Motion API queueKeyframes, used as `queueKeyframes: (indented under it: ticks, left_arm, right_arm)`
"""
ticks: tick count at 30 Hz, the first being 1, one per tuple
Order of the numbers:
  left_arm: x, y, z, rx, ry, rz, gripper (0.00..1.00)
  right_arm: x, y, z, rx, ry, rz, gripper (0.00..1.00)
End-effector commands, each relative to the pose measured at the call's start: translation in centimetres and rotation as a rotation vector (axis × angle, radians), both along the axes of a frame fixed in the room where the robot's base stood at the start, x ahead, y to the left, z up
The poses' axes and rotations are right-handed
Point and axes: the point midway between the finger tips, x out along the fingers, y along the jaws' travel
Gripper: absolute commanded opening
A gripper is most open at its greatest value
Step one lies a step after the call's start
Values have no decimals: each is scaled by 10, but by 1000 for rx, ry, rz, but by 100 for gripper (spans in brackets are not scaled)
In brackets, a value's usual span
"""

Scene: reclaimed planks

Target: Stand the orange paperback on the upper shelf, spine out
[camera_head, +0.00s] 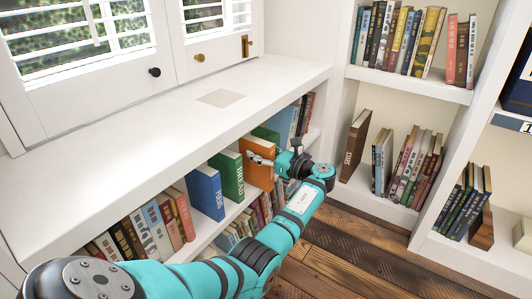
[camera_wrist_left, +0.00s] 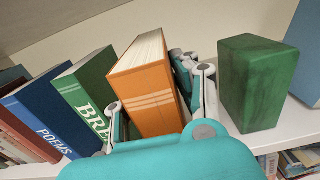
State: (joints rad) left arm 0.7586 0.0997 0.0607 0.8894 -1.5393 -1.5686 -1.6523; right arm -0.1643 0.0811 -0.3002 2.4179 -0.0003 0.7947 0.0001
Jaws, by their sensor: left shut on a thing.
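The orange paperback (camera_head: 257,163) is upright at the upper shelf of the low white bookcase, its banded spine facing out. In the left wrist view the orange paperback (camera_wrist_left: 142,95) shows its page edges on top and stands between my fingers. My left gripper (camera_head: 272,164) is shut on it, one finger on each side. The lower end of the spine is hidden behind my gripper, so I cannot tell whether it touches the shelf. The upper shelf (camera_wrist_left: 287,129) shows bare at the right. My right gripper is not in view.
A green book (camera_wrist_left: 85,88) and a blue book (camera_wrist_left: 40,112) marked POEMS stand left of the paperback. A green block (camera_wrist_left: 258,82) stands to its right with a gap. The white counter top (camera_head: 160,120) overhangs the shelf.

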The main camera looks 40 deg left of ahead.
Motion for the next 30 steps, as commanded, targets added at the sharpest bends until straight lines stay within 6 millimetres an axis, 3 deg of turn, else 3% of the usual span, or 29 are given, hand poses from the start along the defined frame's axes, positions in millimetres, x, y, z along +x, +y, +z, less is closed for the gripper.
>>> queueKeyframes:
  ticks: [15, 30]
  left_arm:
    - [-5, 45, 2, 2, -1, 0, 0]
    - [-5, 51, 1, 2, -2, -1, 0]
  right_arm:
    - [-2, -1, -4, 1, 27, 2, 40]
    - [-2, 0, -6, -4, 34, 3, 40]
